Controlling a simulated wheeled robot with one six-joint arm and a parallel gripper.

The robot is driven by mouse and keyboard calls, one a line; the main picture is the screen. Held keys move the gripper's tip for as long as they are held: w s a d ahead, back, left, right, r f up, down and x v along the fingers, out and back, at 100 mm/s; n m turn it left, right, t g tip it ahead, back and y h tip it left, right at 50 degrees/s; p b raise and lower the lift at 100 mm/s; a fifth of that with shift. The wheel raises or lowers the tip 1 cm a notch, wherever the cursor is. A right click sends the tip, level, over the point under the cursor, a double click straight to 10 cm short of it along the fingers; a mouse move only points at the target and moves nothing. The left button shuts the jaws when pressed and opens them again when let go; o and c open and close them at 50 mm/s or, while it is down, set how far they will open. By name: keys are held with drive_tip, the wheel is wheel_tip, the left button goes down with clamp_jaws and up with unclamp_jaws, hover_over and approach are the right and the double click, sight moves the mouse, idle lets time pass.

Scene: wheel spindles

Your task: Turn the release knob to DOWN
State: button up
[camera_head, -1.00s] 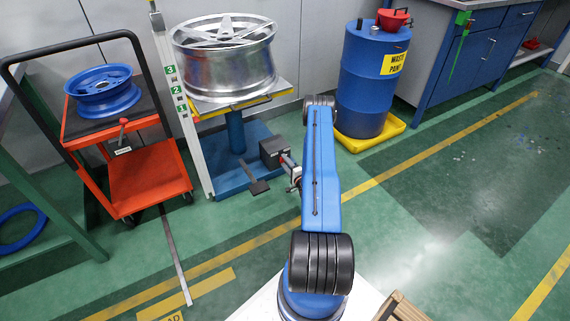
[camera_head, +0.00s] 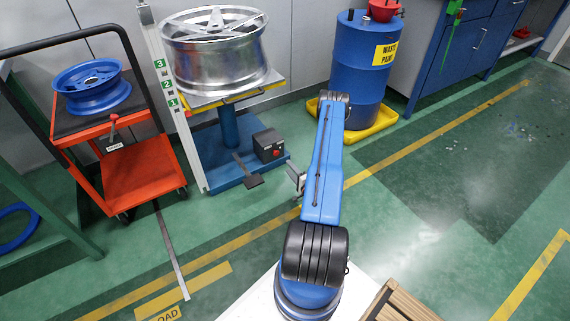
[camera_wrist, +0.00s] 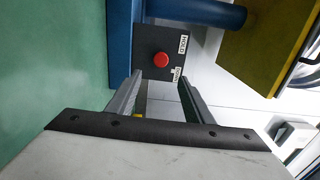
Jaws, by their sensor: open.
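The release knob (camera_wrist: 161,60) is a small red round knob on the face of a dark box (camera_wrist: 150,42). The labels HOLD and DOWN are beside it in the wrist view; which one it points to I cannot tell. In the head view the box (camera_head: 268,143) sits on the blue base of the wheel lift, its knob (camera_head: 277,153) facing my arm. My gripper (camera_wrist: 159,78) is open and empty, its two fingers reaching toward the knob, one on each side in the picture. In the head view my gripper (camera_head: 297,180) is apart from the box.
A silver wheel (camera_head: 215,55) rests on the lift's yellow-edged platform (camera_head: 235,97). A dark pedal (camera_head: 253,181) juts from the base. A red cart (camera_head: 150,170) with a blue wheel (camera_head: 92,88) stands left, a blue drum (camera_head: 358,85) right. Green floor before the lift is clear.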

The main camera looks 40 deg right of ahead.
drive_tip(key=shift+v, duration=2.6)
drive_tip(key=shift+d, duration=0.1)
